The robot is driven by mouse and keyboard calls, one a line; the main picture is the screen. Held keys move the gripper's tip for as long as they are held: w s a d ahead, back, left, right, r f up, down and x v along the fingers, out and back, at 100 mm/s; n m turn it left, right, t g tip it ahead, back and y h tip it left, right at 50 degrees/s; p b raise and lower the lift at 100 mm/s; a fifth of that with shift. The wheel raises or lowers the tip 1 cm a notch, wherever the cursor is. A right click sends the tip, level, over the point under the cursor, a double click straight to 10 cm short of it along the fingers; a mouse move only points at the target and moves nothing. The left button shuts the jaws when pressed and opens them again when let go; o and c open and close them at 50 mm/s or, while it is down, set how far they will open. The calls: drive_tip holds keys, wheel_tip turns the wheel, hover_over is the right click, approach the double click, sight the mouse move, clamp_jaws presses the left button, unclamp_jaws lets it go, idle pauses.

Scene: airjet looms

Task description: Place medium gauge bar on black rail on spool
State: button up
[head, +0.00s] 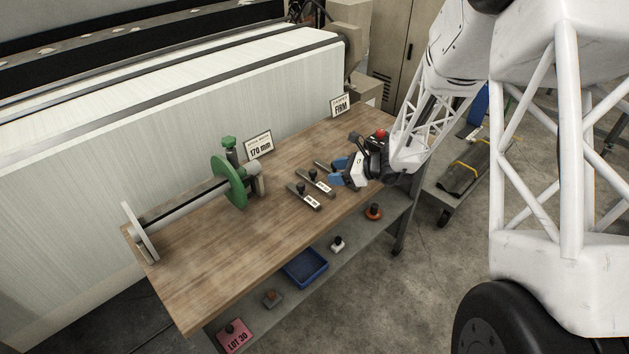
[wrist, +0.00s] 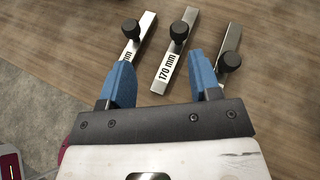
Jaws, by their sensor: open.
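Three flat metal gauge bars with black knobs lie side by side on the wooden table. The middle one (wrist: 165,72) reads 170 mm in the wrist view; it also shows in the head view (head: 316,182). The left bar (wrist: 147,27) and right bar (wrist: 232,43) flank it, each partly hidden by a finger. My gripper (head: 336,174) is open and empty above the bars, its blue fingertips (wrist: 161,60) either side of the middle bar's labelled end. The spool (head: 208,204) lies at the table's left, with a green flange (head: 222,176) and a black rail (head: 184,203) along its top.
A 170 mm sign (head: 260,145) stands behind the spool and a FIRM sign (head: 340,105) farther back. A red button (head: 381,133) is beyond my gripper. The lower shelf holds a blue tray (head: 305,267) and small parts. The table's front left (head: 210,285) is clear.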

sight(316, 172)
drive_tip(key=shift+w+d+f+m+t, duration=0.1)
drive_tip(key=shift+w+f+m+t, duration=0.2)
drive_tip(key=shift+w+f+m, duration=0.3)
drive_tip(key=shift+w+d+f+m+t, duration=0.1)
drive_tip(key=shift+w+f+m+t, duration=0.2)
drive_tip(key=shift+w+f, duration=0.35)
drive_tip(key=shift+s+a+f, duration=0.1)
drive_tip(key=shift+s+f, duration=0.05)
drive_tip(key=shift+x, duration=1.25)
drive_tip(key=shift+a, duration=0.1)
drive_tip(key=shift+x, duration=2.55)
clamp_jaws()
